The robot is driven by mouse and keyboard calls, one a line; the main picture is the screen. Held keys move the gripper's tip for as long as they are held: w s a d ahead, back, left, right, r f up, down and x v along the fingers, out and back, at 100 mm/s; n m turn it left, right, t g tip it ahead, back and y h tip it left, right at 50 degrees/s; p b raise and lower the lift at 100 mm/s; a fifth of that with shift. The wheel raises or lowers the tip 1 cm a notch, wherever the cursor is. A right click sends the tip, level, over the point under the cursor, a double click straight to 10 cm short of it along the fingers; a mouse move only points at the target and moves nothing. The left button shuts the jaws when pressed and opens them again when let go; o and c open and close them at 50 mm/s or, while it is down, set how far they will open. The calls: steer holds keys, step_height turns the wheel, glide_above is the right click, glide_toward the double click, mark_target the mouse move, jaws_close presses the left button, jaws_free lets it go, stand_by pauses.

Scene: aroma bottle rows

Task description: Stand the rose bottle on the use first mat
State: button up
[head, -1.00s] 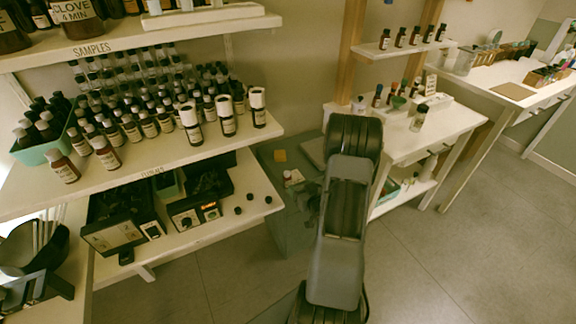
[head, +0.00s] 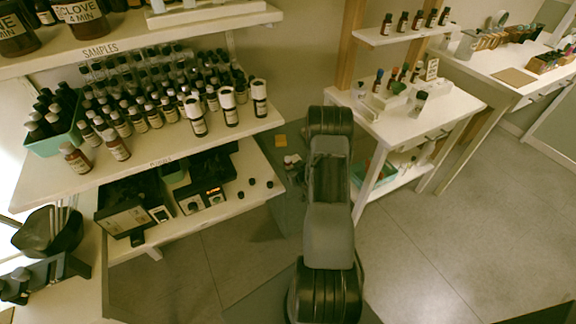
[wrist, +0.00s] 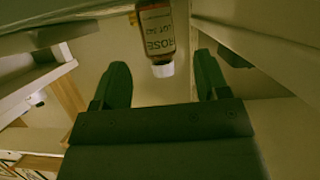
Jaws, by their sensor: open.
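A rose bottle (wrist: 157,35) with a white cap and a pale label reading ROSE shows at the top of the wrist view, its upper end in the picture cut off. My gripper (wrist: 162,75) is open, with its two dark green fingers apart. The bottle's cap lies between the finger directions in the picture, and no finger touches it. I cannot pick this bottle out in the head view, where my arm hides my gripper. A flat tan mat (head: 515,77) lies on the right table; I cannot read whether it is the use first mat.
Left shelves (head: 150,163) hold many dark bottles, with white-capped ones near the right end. A green tray (head: 52,142) holds more bottles. A small yellow square (head: 280,141) lies beyond the shelf. A white table (head: 450,105) carries small bottles. Grey floor (head: 440,240) is open at right.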

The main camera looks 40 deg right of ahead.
mark_target(290, 165)
steer(key=shift+p+x, duration=0.35)
steer(key=shift+x, duration=2.2)
steer(key=shift+f, duration=0.15)
steer(key=c, duration=1.1)
